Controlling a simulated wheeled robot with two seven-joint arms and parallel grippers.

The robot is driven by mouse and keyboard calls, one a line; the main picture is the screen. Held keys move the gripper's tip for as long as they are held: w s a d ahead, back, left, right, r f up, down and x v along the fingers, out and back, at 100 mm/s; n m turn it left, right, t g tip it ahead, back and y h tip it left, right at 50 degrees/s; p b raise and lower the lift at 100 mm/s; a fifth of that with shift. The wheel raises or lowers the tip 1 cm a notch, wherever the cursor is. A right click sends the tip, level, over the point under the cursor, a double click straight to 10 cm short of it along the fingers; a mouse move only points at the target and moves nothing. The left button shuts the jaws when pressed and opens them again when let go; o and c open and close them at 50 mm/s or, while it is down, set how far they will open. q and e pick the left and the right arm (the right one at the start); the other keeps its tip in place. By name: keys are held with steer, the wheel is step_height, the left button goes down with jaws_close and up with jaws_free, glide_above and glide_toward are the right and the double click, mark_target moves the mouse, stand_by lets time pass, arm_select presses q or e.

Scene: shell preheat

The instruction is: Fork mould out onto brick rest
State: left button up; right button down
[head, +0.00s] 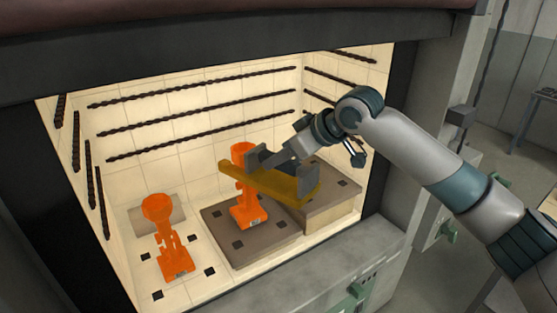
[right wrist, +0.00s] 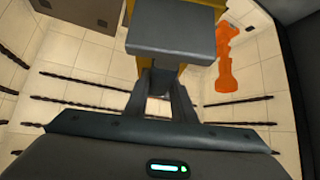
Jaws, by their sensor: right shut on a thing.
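An orange mould (head: 247,212) stands upright on a dark plate (head: 222,228) inside the lit kiln. A second orange mould (head: 165,235) stands on the kiln floor to the left. My right gripper (head: 278,162) reaches in from the right and is shut on a yellow fork-like tool (head: 265,184). The yellow bar crosses in front of the middle of the mould on the plate and hides part of it; I cannot tell whether they touch. In the right wrist view one orange mould (right wrist: 224,68) shows right of the tool. My left gripper is not in view.
Dark twisted heating rods (head: 190,87) line the tiled walls. A raised pale block with a dark top (head: 332,186) lies at the right inside. A brown block (head: 168,210) stands behind the left mould. The kiln's front sill (head: 290,268) and dark top edge frame the opening.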

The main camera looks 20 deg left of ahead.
steer(key=shift+r, duration=3.15)
